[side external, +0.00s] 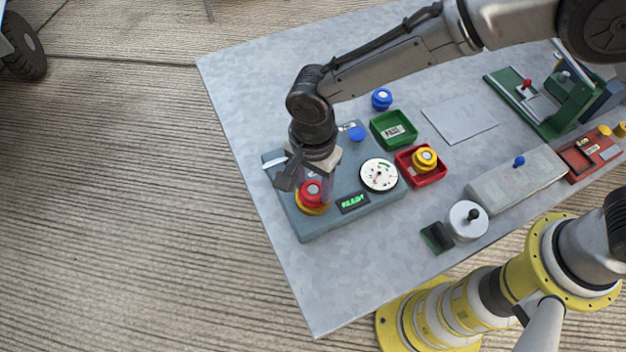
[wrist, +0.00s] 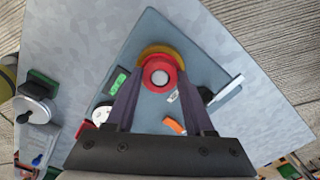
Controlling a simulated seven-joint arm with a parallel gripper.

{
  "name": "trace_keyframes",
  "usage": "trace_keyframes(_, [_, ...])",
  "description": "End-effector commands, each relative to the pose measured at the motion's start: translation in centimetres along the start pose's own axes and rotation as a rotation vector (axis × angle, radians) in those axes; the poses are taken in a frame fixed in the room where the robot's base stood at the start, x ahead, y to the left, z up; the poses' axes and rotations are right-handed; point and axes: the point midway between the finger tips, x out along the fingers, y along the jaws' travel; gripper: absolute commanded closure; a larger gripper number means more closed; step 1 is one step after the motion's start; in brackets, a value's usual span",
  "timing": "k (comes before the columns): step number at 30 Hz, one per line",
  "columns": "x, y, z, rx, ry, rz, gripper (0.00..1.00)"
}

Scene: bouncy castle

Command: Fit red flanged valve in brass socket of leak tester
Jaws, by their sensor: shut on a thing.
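The red flanged valve (side external: 312,190) is round with a pale centre and sits between my gripper's fingers, over the brass socket (side external: 309,209). In the wrist view the valve (wrist: 159,74) is between the two fingertips, with the yellow rim of the socket (wrist: 155,51) showing beyond it. My gripper (wrist: 160,85) is shut on the valve; it also shows in the side view (side external: 309,183). The leak tester (side external: 345,222) is a blue-grey box with a dial and a green "READY" display. I cannot tell whether the valve is fully seated or just above the socket.
A green tray (side external: 394,130) and a red tray (side external: 405,172) holding a yellow valve (side external: 425,159) stand right of the tester. A blue valve (side external: 381,98) stands behind. A white round device (side external: 468,220) and a grey block (side external: 515,180) are further right. The table's near-left area is clear.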

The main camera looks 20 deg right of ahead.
Motion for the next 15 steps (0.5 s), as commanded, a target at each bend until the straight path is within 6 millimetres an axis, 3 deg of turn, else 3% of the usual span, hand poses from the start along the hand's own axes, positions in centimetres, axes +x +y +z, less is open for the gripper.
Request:
trace_keyframes(4, [-0.01, -0.01, 0.01, 0.000, 0.000, 0.000, 1.00])
trace_keyframes(5, [-0.01, -0.01, 0.01, 0.000, 0.000, 0.000, 0.45])
trace_keyframes(9, [-0.01, -0.01, 0.00, 0.000, 0.000, 0.000, 0.20])
trace_keyframes(11, [-0.01, -0.01, 0.00, 0.000, 0.000, 0.000, 0.12])
trace_keyframes(15, [0.00, 0.00, 0.00, 0.000, 0.000, 0.000, 0.12])
